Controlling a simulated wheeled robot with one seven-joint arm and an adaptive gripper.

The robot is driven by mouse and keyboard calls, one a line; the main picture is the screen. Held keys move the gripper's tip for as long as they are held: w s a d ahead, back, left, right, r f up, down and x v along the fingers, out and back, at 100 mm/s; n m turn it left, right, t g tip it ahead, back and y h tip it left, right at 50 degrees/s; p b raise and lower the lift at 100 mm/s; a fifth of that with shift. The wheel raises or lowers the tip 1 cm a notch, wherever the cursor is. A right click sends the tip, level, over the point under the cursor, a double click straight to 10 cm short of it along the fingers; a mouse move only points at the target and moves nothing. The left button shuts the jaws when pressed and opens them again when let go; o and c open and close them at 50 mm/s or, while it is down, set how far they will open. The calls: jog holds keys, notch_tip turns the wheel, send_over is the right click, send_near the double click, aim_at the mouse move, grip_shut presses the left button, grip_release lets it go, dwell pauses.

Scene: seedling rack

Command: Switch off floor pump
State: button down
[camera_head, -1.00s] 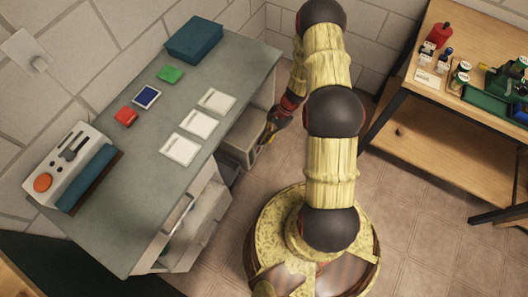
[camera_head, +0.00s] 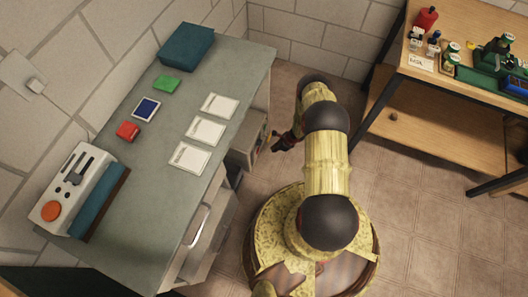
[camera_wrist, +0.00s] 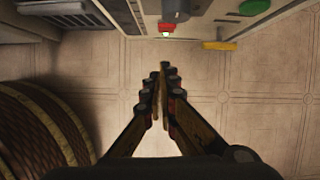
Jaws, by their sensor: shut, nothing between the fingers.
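A grey box-like unit (camera_head: 243,153), likely the floor pump, stands on the floor beside the bench, partly hidden by it. In the wrist view, a pale panel (camera_wrist: 210,12) at the top carries a red block (camera_wrist: 166,27) with a small lit greenish spot under it. A round green part (camera_wrist: 254,6), a dark knob (camera_wrist: 175,10) and a yellow piece (camera_wrist: 219,45) are also there. My gripper (camera_wrist: 164,68) is shut and empty, its tips pointing toward the red block and apart from it. In the head view my gripper (camera_head: 278,142) is beside the unit.
The grey-green bench (camera_head: 150,185) on the left holds cards, small coloured items and a control box (camera_head: 72,190). A wooden rack (camera_head: 440,120) with bottles stands at the right. A dark vent (camera_wrist: 62,12) is at the wrist view's upper left. Tiled floor lies between.

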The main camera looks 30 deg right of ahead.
jog(key=shift+s+d+f+m, duration=0.15)
jog(key=shift+d+f+m, duration=0.05)
jog(key=shift+d+m, duration=0.25)
jog(key=w+a+f+b, duration=0.4)
jog(key=w+f+b, duration=0.2)
jog(key=f, duration=0.2)
jog(key=shift+a+f+b, duration=0.3)
jog(key=shift+f, duration=0.1)
